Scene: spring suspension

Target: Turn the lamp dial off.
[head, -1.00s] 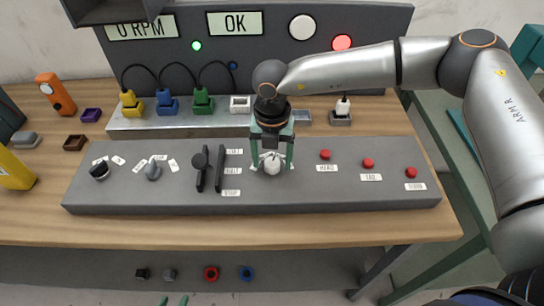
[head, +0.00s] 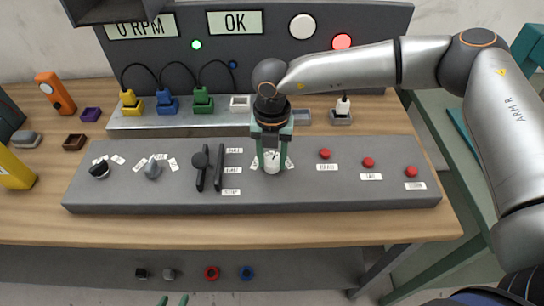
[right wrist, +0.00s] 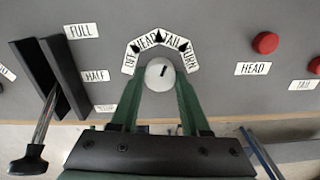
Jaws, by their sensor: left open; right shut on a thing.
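The lamp dial (right wrist: 154,80) is a pale round knob with a short dark mark near its middle. Its label arc (right wrist: 160,46) reads OFF, HEAD, TAIL and TURN from left to right. The mark lies on the right part of the knob; I cannot tell surely which label it faces. In the head view the dial (head: 272,162) sits mid-panel. My right gripper (head: 272,165) comes from above, its green fingers shut on the dial's two sides. My left gripper (head: 173,300) shows only two green fingertips at the bottom edge, apart and empty.
Coloured plugs (head: 203,99) stand behind.

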